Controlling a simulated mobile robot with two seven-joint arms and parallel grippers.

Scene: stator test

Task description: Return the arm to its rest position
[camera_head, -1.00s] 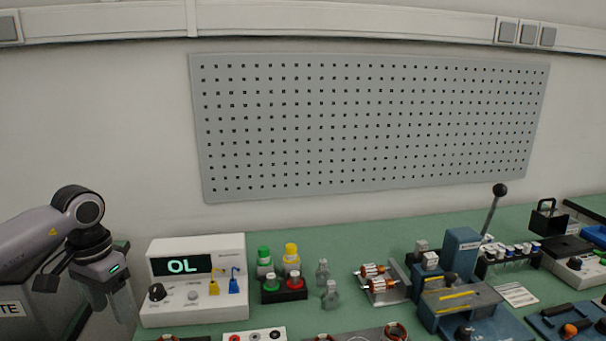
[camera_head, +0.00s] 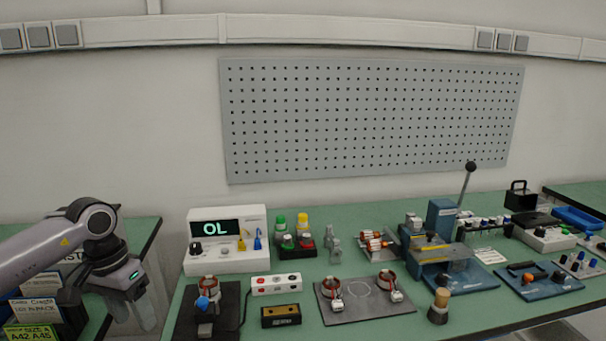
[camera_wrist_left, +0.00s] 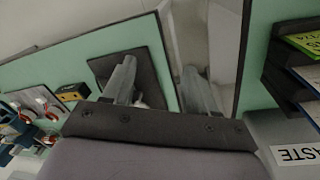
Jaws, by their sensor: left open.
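My left arm comes in from the left of the head view, bent at the elbow, with its gripper (camera_head: 133,308) pointing down. The gripper hangs over the gap between the left bench (camera_head: 147,232) and the main green bench (camera_head: 455,318). In the left wrist view its two fingers (camera_wrist_left: 160,80) stand apart with nothing between them. A dark mat (camera_wrist_left: 153,58) lies on the bench just beyond the fingers in that view. My right arm and gripper are not in view.
A meter (camera_head: 225,262) reading OL stands right of the gripper. In front of it, a stator with a blue part (camera_head: 207,302) sits on a dark mat (camera_head: 182,322). Labelled bins (camera_head: 40,310) stand left. A blue press (camera_head: 440,225) stands further right.

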